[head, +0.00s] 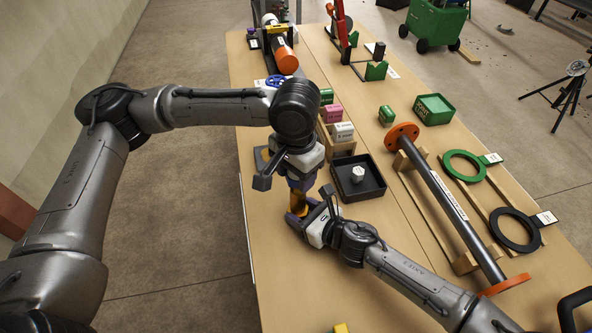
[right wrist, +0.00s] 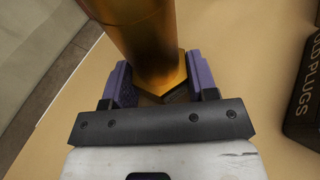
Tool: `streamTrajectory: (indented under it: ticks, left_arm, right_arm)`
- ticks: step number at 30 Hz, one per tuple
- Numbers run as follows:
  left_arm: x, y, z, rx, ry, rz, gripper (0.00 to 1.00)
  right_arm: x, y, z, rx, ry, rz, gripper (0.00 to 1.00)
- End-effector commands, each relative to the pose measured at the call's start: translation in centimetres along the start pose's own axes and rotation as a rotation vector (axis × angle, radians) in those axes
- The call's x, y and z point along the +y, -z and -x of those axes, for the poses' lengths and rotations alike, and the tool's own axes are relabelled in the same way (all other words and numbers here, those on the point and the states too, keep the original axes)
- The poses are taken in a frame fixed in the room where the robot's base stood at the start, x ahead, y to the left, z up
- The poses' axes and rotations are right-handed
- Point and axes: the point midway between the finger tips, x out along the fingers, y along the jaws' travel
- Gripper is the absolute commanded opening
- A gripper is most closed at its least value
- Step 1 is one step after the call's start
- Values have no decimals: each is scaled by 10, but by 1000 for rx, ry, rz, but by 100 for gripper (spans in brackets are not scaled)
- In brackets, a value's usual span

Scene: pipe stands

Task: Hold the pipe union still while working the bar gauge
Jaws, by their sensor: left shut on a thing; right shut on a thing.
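The brass-coloured pipe union (head: 298,203) stands upright near the table's left edge. In the right wrist view the union (right wrist: 146,38) is a tall brass cylinder with an angular lower part between the purple pads. My right gripper (head: 305,218) is shut on the union, low down; its fingers also show in the right wrist view (right wrist: 160,80). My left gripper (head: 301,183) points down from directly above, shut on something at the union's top. That is where the bar gauge would be, but the hand and wrist hide it.
A black tray (head: 376,190) with a pale hexagonal piece (head: 357,175) lies just right of the hands. A long flanged pipe (head: 450,205) rests on wooden stands further right. Pink (head: 333,113) and white (head: 343,131) boxes stand behind. The near table is mostly clear.

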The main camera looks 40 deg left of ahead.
Motion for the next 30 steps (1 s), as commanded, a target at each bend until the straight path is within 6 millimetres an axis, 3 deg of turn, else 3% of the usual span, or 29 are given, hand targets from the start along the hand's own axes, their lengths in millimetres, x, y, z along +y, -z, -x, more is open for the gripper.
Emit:
streamTrajectory:
  ticks: [30]
  left_arm:
    - [0, 0, -22, 1, 0, 0, 24]
  right_arm:
    - [0, 0, 0, 0, 0, 0, 25]
